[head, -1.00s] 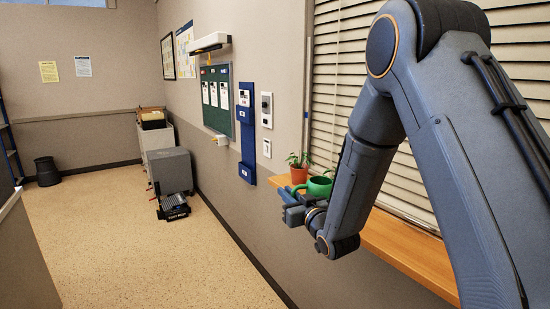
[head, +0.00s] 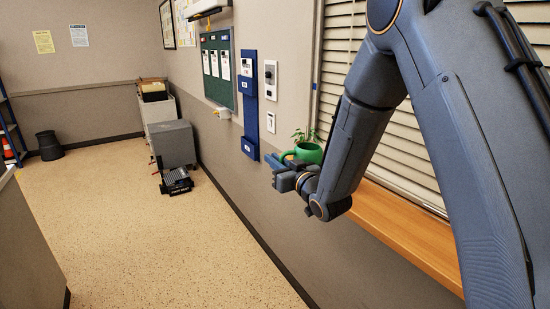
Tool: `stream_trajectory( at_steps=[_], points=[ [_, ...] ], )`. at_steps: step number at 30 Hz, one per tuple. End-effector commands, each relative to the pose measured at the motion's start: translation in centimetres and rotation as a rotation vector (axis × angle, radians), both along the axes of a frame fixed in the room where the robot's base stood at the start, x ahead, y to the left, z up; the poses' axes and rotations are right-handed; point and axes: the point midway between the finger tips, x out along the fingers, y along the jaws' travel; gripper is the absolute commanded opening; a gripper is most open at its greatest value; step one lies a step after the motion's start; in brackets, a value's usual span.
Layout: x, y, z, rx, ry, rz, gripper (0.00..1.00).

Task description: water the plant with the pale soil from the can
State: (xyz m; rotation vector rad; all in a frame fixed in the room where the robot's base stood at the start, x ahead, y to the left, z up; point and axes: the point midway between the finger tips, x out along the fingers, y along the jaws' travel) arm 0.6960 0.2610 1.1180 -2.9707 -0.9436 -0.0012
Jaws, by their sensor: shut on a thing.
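The green watering can (head: 309,153) is at my gripper (head: 277,171), above the wooden window shelf (head: 405,225). My gripper is shut on the can; the can is partly hidden behind my wrist. A leafy green plant (head: 305,135) shows just behind and above the can. Its pot is hidden by the can, and its soil cannot be seen. No other plant is in view; my arm covers much of the shelf.
Window blinds (head: 345,50) rise behind the shelf. A blue wall holder (head: 249,105) and a green notice board (head: 218,68) hang to the left.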

Motion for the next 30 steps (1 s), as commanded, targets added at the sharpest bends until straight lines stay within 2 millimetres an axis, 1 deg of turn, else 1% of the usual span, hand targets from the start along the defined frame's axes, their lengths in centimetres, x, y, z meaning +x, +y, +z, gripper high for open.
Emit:
stream_trajectory(
  at_steps=[12, 13, 15, 30],
  points=[
    [-0.1, 0.3, -3.0, 0.035, 0.013, 0.003, 0.00],
    [-0.1, 0.3, -2.3, 0.045, 0.017, 0.003, 0.00],
    [-0.2, 0.4, -1.7, 0.063, 0.024, 0.003, 0.00],
    [-0.2, 0.5, 1.6, 0.191, 0.082, 0.002, 0.00]
  ],
)
